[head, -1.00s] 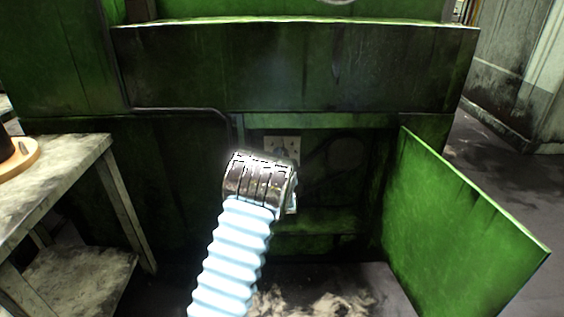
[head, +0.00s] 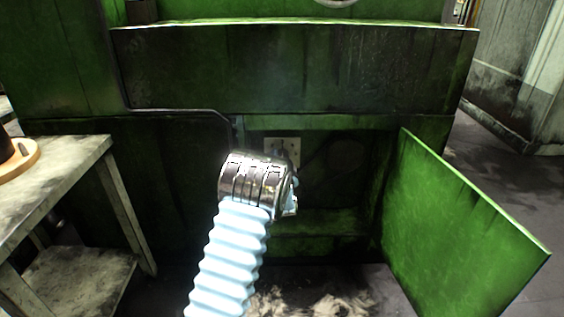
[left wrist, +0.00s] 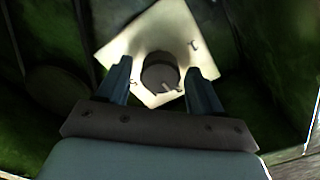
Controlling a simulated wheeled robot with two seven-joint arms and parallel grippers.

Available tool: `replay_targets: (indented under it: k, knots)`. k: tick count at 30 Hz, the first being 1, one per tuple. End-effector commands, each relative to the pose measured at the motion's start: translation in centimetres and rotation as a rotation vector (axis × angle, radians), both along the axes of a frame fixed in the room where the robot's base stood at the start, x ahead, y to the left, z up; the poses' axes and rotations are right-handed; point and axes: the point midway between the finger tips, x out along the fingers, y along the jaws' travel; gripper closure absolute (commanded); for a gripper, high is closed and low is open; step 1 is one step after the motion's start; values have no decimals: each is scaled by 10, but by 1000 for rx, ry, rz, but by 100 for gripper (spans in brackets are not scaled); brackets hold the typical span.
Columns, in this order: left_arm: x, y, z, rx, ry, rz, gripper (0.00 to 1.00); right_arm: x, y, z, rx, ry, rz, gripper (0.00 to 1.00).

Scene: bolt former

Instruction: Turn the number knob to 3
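The number knob (left wrist: 160,74) is a dark round dial on a pale square plate (left wrist: 160,30), seen in the left wrist view. A pale pointer mark shows on its lower right edge. Small characters are printed on the plate at the upper right and lower left, too blurred to read surely. My left gripper (left wrist: 161,70) is open, one finger on each side of the knob, with gaps visible; whether the tips are level with the knob is unclear. In the head view the plate (head: 271,146) shows inside the green recess, and my left wrist hides most of the gripper. My right gripper is out of view.
An open green door (head: 460,225) stands to the right of the recess. A worn table (head: 70,160) stands at the left. A green machine panel (head: 290,70) overhangs the recess above my arm.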

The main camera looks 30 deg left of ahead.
Motion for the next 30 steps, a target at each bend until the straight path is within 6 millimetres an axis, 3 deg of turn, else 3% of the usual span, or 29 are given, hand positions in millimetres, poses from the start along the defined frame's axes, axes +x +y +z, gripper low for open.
replay_targets:
  k: [9,13,24,30]
  knots:
    - [0,-1,2,1,-4,-1,27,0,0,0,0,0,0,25]
    - [-9,-7,3,0,-2,-1,27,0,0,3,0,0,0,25]
    - [-82,-52,2,-1,0,-2,27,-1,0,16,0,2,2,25]
    - [-110,-68,2,0,-2,-1,27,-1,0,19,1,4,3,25]
